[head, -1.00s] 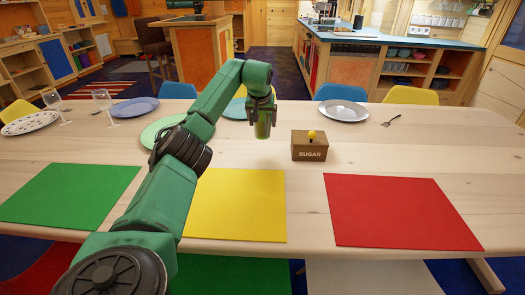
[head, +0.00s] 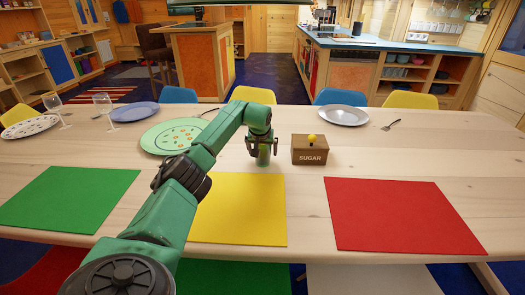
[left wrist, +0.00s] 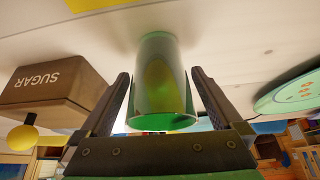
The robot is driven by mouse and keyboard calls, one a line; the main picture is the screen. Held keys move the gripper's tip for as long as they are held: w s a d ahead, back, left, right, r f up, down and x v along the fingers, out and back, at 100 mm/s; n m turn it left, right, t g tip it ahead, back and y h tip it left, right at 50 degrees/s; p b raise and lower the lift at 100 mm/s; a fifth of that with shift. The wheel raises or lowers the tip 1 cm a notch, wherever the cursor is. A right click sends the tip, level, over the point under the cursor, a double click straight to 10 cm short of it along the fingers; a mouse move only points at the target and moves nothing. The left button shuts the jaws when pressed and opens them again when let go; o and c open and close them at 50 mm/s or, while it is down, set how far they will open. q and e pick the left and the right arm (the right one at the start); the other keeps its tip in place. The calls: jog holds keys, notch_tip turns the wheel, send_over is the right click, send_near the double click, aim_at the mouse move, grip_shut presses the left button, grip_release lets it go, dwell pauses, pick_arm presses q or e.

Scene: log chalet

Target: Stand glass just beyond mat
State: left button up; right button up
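The green see-through glass (head: 264,157) stands upright on the table just past the far edge of the yellow mat (head: 240,212). In the left wrist view the glass (left wrist: 160,85) appears upside down, its base against the tabletop and its rim towards my palm. My left gripper (head: 263,148) is around the glass, one finger on each side. In the wrist view the fingers (left wrist: 160,85) stand slightly apart from its walls, so the gripper looks open. My right gripper is not in view.
The brown sugar box (head: 309,150) with a yellow knob stands close to the right of the glass. A green plate (head: 160,145) lies to the left. A green mat (head: 70,200) and a red mat (head: 400,213) flank the yellow one. Wine glasses (head: 104,104) stand at far left.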

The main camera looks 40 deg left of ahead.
pick_arm(q)
jog(key=v, duration=1.2)
jog(key=shift+d, duration=0.1)
